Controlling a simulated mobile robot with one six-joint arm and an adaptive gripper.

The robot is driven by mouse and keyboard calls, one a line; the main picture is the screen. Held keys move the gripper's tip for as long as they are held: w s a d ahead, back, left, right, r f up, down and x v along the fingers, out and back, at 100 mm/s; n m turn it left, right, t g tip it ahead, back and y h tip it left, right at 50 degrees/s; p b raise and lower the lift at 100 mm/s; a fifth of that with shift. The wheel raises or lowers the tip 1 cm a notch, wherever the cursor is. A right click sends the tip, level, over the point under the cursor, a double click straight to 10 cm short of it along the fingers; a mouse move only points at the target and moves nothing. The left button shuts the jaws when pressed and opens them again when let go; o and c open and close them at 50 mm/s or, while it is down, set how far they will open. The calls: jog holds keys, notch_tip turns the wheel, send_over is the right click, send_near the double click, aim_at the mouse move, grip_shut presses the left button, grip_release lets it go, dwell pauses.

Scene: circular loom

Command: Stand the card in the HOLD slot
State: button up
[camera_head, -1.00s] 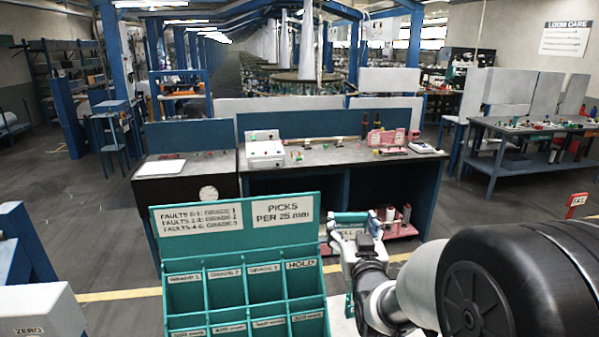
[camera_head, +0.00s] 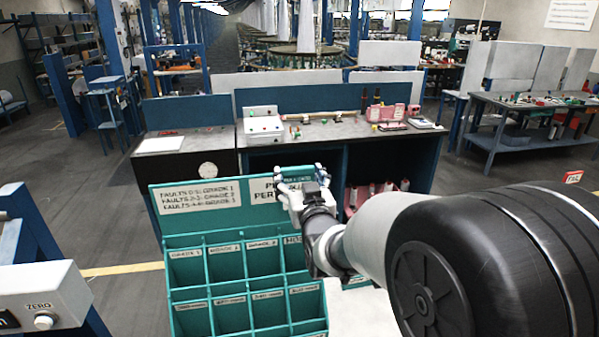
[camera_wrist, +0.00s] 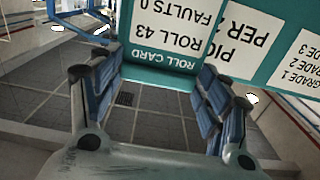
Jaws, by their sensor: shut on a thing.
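The roll card (camera_wrist: 165,45), white with a teal ROLL CARD strip and the words ROLL 43 and FAULTS 0, shows upside down in the wrist view. My gripper (camera_wrist: 158,85) is shut on the card, with its teal strip toward the jaws. In the head view my gripper (camera_head: 302,177) is in front of the rack's back sign, above the right-hand column. The card is hard to make out there. The teal rack (camera_head: 207,250) has labelled slots. The HOLD slot (camera_head: 295,257) is top right, its label partly hidden by my arm.
The PICKS PER 25 sign (camera_wrist: 255,35) is behind the card in the wrist view. A dark workbench (camera_head: 345,130) with small items stands behind the rack. A white ZERO device (camera_head: 45,300) is at lower left. Floor is open on the left.

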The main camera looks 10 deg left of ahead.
aim_at(298, 187)
notch_tip(298, 187, down, 3)
jog(key=shift+f+b, duration=0.15)
jog(key=shift+b, duration=0.3)
jog(key=shift+r+b, duration=0.2)
jog(key=shift+b, duration=0.25)
jog(key=shift+f, duration=0.15)
jog(key=shift+f+b, duration=0.35)
jog(key=shift+b, duration=0.2)
jog(key=shift+f+b, duration=0.75)
jog(key=shift+b, duration=0.15)
jog(key=shift+f+b, duration=2.3)
jog(key=shift+b, duration=0.2)
jog(key=o, duration=1.3)
jog(key=shift+r, duration=0.15)
jog(key=shift+c, duration=0.2)
